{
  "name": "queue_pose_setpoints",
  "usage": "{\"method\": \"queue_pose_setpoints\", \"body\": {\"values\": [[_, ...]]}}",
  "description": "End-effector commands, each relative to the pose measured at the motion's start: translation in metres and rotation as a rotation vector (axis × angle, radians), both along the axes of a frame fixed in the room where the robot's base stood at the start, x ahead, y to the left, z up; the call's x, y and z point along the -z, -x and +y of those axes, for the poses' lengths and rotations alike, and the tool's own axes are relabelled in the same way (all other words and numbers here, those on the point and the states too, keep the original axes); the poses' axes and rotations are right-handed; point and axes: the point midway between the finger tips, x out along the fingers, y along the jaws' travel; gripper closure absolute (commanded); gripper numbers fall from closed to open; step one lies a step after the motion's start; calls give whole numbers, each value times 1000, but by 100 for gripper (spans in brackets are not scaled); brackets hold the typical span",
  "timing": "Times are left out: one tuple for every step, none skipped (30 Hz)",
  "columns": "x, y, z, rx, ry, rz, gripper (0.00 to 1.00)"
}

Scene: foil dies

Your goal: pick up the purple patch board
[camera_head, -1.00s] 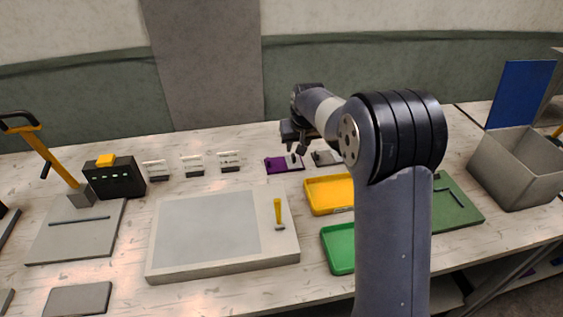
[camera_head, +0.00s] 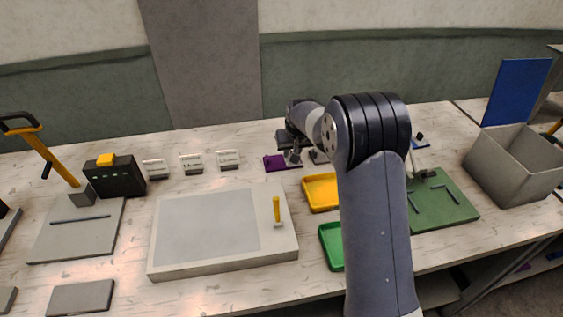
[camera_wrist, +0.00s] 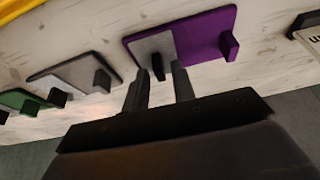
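The purple patch board (camera_head: 274,164) lies flat at the back of the table, partly hidden by my gripper. My gripper (camera_wrist: 161,72) is at the edge of the board by the grey section. Its two fingers are apart, with one dark tab showing between or just beyond their tips. I cannot tell whether the fingers touch it. In the head view my gripper (camera_head: 291,158) is over the board's right end.
A grey board (camera_wrist: 75,74) and a green one (camera_wrist: 20,100) lie beside it. In the head view, a yellow tray (camera_head: 320,193) and a green tray (camera_head: 329,250) are in front. White label cards (camera_head: 228,160) stand left. A grey bin (camera_head: 518,165) is far right.

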Motion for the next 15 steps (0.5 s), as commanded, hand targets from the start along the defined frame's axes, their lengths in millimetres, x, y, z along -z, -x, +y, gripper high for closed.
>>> {"method": "queue_pose_setpoints", "body": {"values": [[0,0,0,0,0,0,79],[0,0,0,0,0,0,82],[0,0,0,0,0,0,85],[0,0,0,0,0,0,88],[0,0,0,0,0,0,90],[0,0,0,0,0,0,93],[0,0,0,0,0,0,96],[0,0,0,0,0,0,98],[0,0,0,0,0,0,100],[0,0,0,0,0,0,100],[0,0,0,0,0,0,100],[0,0,0,0,0,0,100],[0,0,0,0,0,0,100],[0,0,0,0,0,0,100],[0,0,0,0,0,0,100]]}}
